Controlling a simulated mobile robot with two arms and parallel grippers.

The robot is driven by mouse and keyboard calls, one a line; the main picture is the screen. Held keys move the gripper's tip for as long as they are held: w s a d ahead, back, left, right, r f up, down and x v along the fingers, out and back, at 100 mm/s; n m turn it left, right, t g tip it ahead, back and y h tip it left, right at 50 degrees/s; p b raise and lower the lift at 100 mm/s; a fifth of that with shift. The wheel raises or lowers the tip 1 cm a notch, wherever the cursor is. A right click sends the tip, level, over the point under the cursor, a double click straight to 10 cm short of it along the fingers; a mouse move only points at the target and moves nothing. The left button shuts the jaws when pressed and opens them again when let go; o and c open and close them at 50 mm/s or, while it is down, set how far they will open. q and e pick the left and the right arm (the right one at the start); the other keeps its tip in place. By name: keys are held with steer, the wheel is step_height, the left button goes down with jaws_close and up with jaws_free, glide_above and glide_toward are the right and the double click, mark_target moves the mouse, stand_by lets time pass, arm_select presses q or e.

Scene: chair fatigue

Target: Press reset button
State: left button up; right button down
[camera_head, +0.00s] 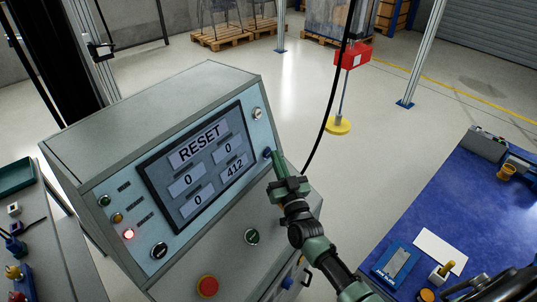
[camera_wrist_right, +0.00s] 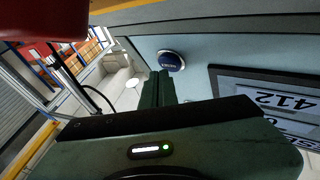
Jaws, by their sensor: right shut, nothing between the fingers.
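The grey control console (camera_head: 150,110) carries a slanted light-blue panel with a screen (camera_head: 198,160) reading RESET, several zeros and 412. A round blue button (camera_head: 267,153) sits right of the screen; in the right wrist view the blue button (camera_wrist_right: 171,60) shows a silver rim and small, unreadable lettering. My right gripper (camera_head: 277,158) is shut and empty, its green fingertips just right of the button. In the right wrist view the shut fingers (camera_wrist_right: 158,88) end close below the button; whether they touch it I cannot tell. My left gripper is not in view.
A blue-topped table (camera_head: 440,215) with tools stands at right.

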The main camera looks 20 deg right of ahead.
steer(key=shift+w+a+f, duration=0.1)
steer(key=shift+w+a, duration=0.1)
steer(key=shift+w, duration=0.15)
stand_by(0.7)
steer(key=shift+s+d, duration=0.1)
steer(key=shift+s+d+r+p, duration=0.2)
steer(key=shift+s+d+p, duration=0.1)
steer(key=shift+s, duration=0.3)
steer(key=shift+s+d+r+p, duration=0.15)
steer(key=shift+s+d+p, duration=0.2)
steer(key=shift+p, duration=0.1)
steer(key=s, duration=0.1)
steer(key=s+d+p, duration=0.1)
steer(key=s+r+p, duration=0.1)
steer(key=shift+s+d, duration=0.2)
steer(key=shift+d, duration=0.2)
steer(key=shift+f, duration=0.1)
stand_by(0.4)
